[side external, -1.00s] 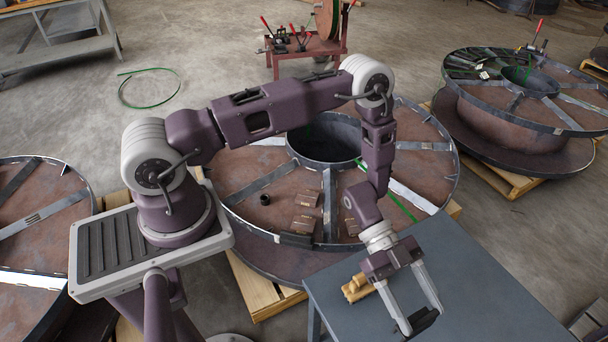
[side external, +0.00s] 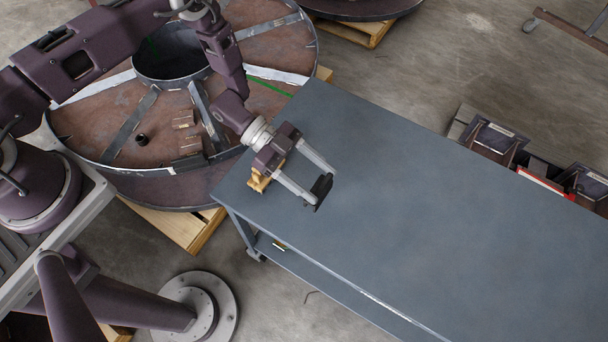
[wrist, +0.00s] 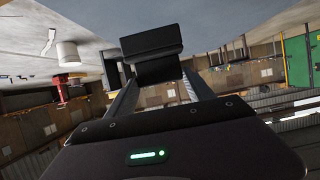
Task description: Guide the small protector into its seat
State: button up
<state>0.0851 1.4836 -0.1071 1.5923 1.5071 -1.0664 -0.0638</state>
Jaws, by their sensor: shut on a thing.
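My gripper (side external: 321,184) is shut on a small black angled piece, which I take to be the protector (side external: 319,192). It is held between the fingertips, over the near left part of the grey table (side external: 430,210). Whether it touches the tabletop is unclear. In the wrist view the protector (wrist: 154,52) shows as dark folded faces between the two fingers. A large steel reel (side external: 95,110) with a raised rim and flat spokes lies left of the table. I cannot tell which spot is the seat.
A yellow-brown wooden item (side external: 259,181) sits on the table beside my gripper. A black ring (side external: 141,139) and small brown plates (side external: 184,119) lie on the reel. Dark bins (side external: 492,139) stand beyond the table. The right of the tabletop is clear.

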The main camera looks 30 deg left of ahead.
aim_at(312, 189)
notch_tip(312, 189, down, 5)
jog(key=shift+f, duration=0.1)
jog(key=shift+f, duration=0.15)
jog(key=o, duration=1.4)
